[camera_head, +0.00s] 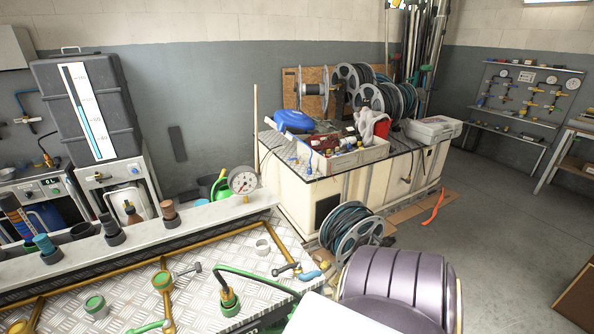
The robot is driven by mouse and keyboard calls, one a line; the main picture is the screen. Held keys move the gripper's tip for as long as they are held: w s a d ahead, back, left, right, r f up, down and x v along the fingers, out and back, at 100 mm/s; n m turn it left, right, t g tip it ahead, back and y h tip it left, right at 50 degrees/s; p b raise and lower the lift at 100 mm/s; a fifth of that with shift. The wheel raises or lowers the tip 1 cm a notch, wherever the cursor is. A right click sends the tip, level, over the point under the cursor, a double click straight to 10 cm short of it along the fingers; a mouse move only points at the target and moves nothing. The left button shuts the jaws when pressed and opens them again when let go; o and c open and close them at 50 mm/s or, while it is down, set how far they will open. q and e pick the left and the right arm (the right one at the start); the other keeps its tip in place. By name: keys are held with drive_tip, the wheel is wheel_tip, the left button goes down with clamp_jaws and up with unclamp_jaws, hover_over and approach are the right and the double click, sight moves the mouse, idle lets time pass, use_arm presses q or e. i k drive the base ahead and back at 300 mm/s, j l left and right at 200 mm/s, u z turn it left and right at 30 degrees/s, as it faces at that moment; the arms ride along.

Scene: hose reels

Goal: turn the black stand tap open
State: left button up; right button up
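Several upright fittings stand in a row on the pale ledge at the left. One is black (111,229), between a teal-topped one (44,246) and a brown-topped one (168,212). A small tap with a dark lever (287,268) sits at the right end of the brass pipe on the bench. I cannot tell for certain which of these is the black stand tap, nor whether it is open. Neither of my grippers is in view.
A treadplate bench (206,265) fills the lower left, with green-collared valves and a dark hose. A pressure gauge (243,181) stands at its back edge. A ribbed purple-grey thing (398,287) blocks the lower right. Hose reel (355,230) on the floor; open floor at right.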

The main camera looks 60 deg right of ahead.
sight(275, 273)
drive_tip(key=z, duration=1.9)
